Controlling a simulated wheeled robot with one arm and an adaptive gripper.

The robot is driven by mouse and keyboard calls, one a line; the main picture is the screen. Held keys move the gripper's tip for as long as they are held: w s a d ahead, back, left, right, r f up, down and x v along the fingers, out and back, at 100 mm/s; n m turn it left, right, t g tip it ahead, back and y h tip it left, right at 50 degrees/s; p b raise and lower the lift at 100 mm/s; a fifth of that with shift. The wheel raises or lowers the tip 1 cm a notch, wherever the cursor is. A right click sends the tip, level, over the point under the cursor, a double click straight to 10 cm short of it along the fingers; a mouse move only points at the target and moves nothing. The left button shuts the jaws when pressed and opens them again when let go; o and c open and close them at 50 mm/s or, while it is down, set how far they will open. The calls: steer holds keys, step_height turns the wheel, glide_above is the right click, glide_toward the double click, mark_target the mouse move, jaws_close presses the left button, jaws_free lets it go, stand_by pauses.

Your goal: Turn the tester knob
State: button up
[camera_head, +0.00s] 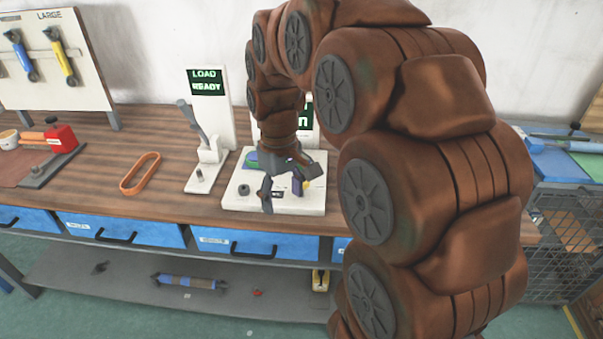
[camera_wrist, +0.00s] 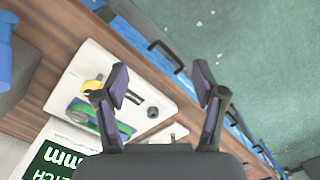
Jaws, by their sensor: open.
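The tester is a white base (camera_head: 232,201) with a dark green-and-white screen panel standing behind it, mostly hidden by my arm. A small round black knob (camera_head: 243,189) sits on the left part of the base; it also shows in the wrist view (camera_wrist: 152,112). My gripper (camera_head: 288,188) is over the base, to the right of the knob, with its fingers spread and nothing between them. In the wrist view, the two fingertips (camera_wrist: 161,77) are apart and the knob shows between the fingers, nearer the palm. I see no contact with the knob.
A white stand with a "LOAD READY" screen (camera_head: 208,84) and a grey lever (camera_head: 190,114) is just left of the tester. An orange loop (camera_head: 140,173) lies further left. A green part (camera_wrist: 82,108) and a yellow part (camera_wrist: 92,86) are on the tester base. Blue drawers (camera_head: 120,230) line the bench front.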

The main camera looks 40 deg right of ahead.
steer(key=shift+n+t, duration=0.3)
steer(key=w+d, duration=0.3)
steer(key=d, duration=0.1)
steer(key=w+d, duration=0.3)
steer(key=d, duration=0.1)
steer(key=w+d+p, duration=0.1)
steer(key=w+d, duration=0.2)
steer(key=shift+w+d+r, duration=0.15)
steer(key=shift+w+d, duration=0.2)
steer(key=shift+d, duration=0.05)
steer(key=shift+d+f, duration=0.1)
steer(key=shift+f, duration=0.3)
steer(key=shift+f+p, duration=1.1)
steer(key=shift+f, duration=2.35)
steer(key=c, duration=1.1)
